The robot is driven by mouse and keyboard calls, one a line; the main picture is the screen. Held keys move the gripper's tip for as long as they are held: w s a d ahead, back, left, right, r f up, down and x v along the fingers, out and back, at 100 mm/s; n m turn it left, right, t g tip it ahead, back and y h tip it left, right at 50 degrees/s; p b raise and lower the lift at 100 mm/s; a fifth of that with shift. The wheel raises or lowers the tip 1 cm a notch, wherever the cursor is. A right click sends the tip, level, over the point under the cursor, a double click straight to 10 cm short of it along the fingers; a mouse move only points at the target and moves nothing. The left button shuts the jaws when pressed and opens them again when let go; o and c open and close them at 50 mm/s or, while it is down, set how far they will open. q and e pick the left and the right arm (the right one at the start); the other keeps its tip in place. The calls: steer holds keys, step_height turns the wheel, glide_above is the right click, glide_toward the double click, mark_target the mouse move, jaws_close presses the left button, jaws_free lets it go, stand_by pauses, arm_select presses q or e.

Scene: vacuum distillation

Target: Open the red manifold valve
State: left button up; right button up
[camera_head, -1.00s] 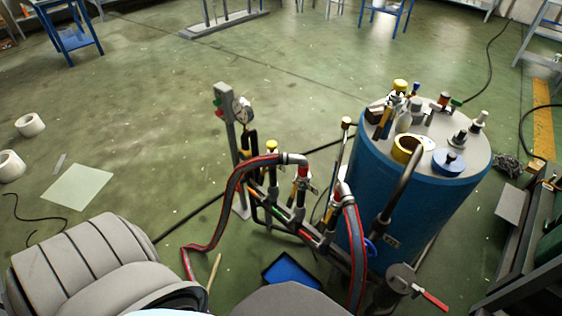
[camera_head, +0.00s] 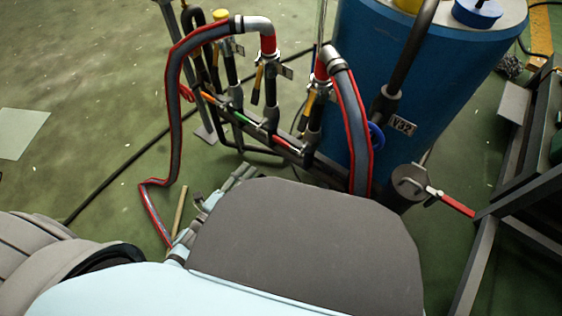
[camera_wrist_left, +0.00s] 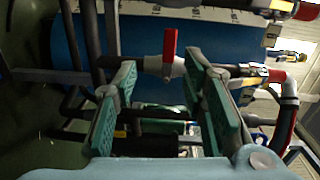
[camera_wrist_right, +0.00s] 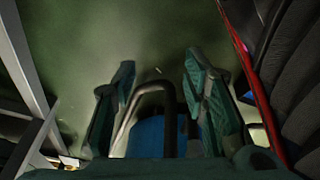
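In the left wrist view a red lever (camera_wrist_left: 170,46) stands up from a pale valve body on a grey pipe, ahead of and between the fingers of my left gripper (camera_wrist_left: 160,76). The fingers are wide apart and empty. In the head view the left gripper (camera_head: 210,205) is partly hidden behind my arm, below the manifold (camera_head: 225,108). A red lever (camera_head: 455,204) also shows right of the hoses; I cannot tell whether it is the same one. My right gripper (camera_wrist_right: 160,82) is open and empty, facing floor and a dark bent pipe.
Two red-edged hoses (camera_head: 176,120) arch over the manifold. A blue tank (camera_head: 395,70) stands behind it, with a dark pipe in front. A dark metal frame (camera_head: 515,200) is at the right. Floor at the left is open, with a pale sheet (camera_head: 20,132).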

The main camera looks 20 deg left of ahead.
mark_target(280, 143)
arm_select(q)
steer(key=shift+m+h, duration=0.4)
steer(key=shift+m, duration=0.2)
steer(key=x, duration=0.2)
steer(key=b+x, duration=0.1)
steer(key=x, duration=0.2)
steer(key=r+x, duration=0.1)
steer(key=x, duration=0.2)
steer(key=shift+w+d+b, duration=0.1)
steer(key=shift+d+b, duration=0.2)
steer(key=b+x, duration=0.1)
steer(key=x, duration=0.5)
steer(key=shift+w+r+b, duration=0.1)
steer(key=shift+b, duration=0.25)
steer(key=shift+w, duration=0.15)
jaws_close()
arm_select(e)
step_height(280, 143, up, 8)
steer(key=shift+w+a+r+n, duration=0.15)
steer(key=shift+a+n, duration=0.15)
steer(key=shift+a, duration=0.15)
